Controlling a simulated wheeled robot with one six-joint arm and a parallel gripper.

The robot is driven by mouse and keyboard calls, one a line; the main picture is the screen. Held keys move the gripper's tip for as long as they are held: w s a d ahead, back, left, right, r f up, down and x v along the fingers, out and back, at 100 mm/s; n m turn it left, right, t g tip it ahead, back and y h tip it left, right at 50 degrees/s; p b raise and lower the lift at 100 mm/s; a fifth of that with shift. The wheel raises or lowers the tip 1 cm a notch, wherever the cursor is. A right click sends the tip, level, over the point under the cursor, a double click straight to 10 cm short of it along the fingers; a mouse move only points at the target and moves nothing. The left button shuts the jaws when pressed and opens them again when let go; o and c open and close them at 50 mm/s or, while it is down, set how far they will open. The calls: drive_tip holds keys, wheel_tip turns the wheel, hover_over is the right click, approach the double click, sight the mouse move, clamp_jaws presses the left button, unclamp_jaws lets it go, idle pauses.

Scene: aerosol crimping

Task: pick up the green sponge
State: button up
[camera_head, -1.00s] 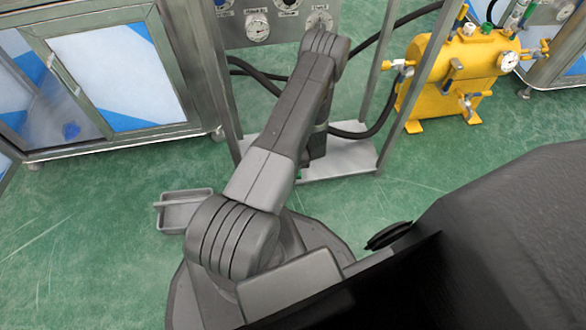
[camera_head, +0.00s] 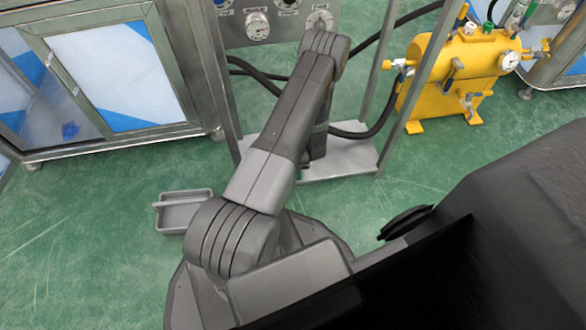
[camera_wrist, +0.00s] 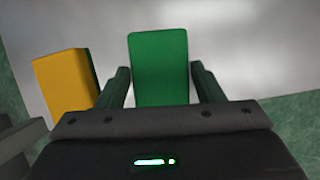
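The green sponge (camera_wrist: 158,68) shows in the wrist view as an upright rectangle between the two fingers of my gripper (camera_wrist: 161,78). Its lower end meets the dark edge of my gripper's palm in the picture. The fingertips lie very close to its left and right edges. Narrow gaps show beside its lower part, and I cannot tell whether the fingers touch it. In the head view I make out neither the sponge nor my gripper.
A yellow sponge (camera_wrist: 62,80) lies left of the green one on a pale surface (camera_wrist: 245,50).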

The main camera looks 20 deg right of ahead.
drive_tip(key=c, duration=0.5)
drive_tip(key=shift+c, duration=0.2)
drive_tip(key=shift+r+p, duration=0.3)
drive_tip(key=shift+p, duration=0.35)
